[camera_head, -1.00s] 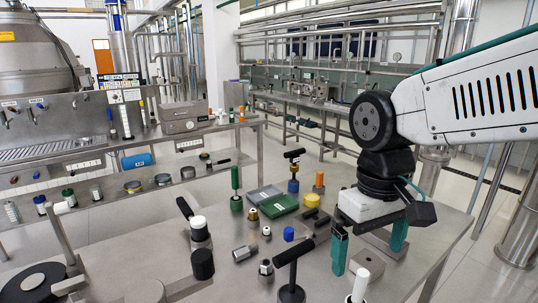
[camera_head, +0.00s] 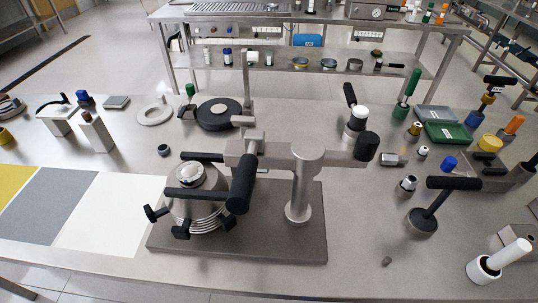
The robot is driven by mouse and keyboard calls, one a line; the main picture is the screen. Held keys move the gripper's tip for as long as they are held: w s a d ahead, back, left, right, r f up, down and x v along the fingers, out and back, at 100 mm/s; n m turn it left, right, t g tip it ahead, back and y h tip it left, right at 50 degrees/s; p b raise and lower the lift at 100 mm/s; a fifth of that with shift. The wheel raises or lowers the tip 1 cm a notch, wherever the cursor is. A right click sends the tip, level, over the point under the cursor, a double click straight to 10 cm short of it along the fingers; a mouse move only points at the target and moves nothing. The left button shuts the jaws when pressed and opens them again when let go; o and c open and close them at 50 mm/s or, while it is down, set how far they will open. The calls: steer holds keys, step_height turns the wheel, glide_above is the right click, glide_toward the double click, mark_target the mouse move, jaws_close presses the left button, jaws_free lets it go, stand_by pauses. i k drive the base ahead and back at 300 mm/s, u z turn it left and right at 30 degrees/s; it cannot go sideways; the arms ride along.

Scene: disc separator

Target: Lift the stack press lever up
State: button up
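The stack press stands on a grey base plate (camera_head: 240,240) at the middle of the table, with a thick upright post (camera_head: 300,190). A grey crossbar joins the post to a head at its left. A lever with a thick black grip (camera_head: 240,185) comes from the head toward the camera, its grip end low, just right of the disc stack (camera_head: 196,212). Black bars lie over the stack, and black knobs stick out around its bottom. A black knob (camera_head: 366,146) ends the crossbar at the right. My gripper is not in the current view.
A black disc (camera_head: 218,114) and a pale ring (camera_head: 155,112) lie behind the press. A black T-handle tool (camera_head: 432,205), a white-topped cylinder (camera_head: 500,258) and green trays (camera_head: 447,133) are at the right. Coloured panels (camera_head: 105,213) lie at the left; the front table strip is mostly clear.

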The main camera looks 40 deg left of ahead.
mark_target(238, 201)
steer(key=z, duration=1.3)
steer(key=k, duration=1.95)
steer(key=u, duration=1.5)
